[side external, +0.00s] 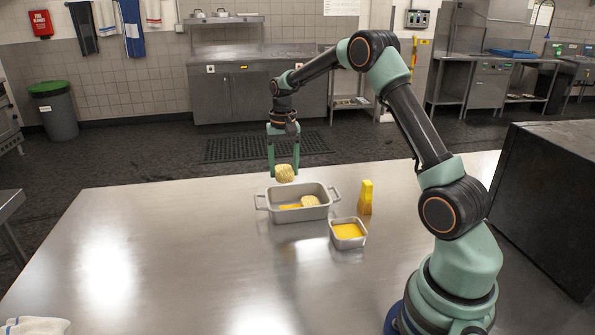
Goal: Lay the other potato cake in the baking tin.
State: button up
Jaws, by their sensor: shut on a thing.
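My gripper (284,172) is shut on a round, pale yellow potato cake (285,173). It holds the cake in the air above the back part of the baking tin, apart from it. The grey metal baking tin (283,213) with two side handles stands on the steel table.
A small square metal dish (347,243) with yellow-orange contents stands in front and right of the tin. An upright yellow block (366,197) stands right of the tin. The steel table (150,245) is clear to the left, with a cloth (36,326) at the front left corner.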

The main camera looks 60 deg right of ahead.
jog(key=shift+f, duration=2.6)
jog(key=shift+f, duration=0.6)
jog(key=o, duration=1.4)
jog(key=shift+r, duration=0.15)
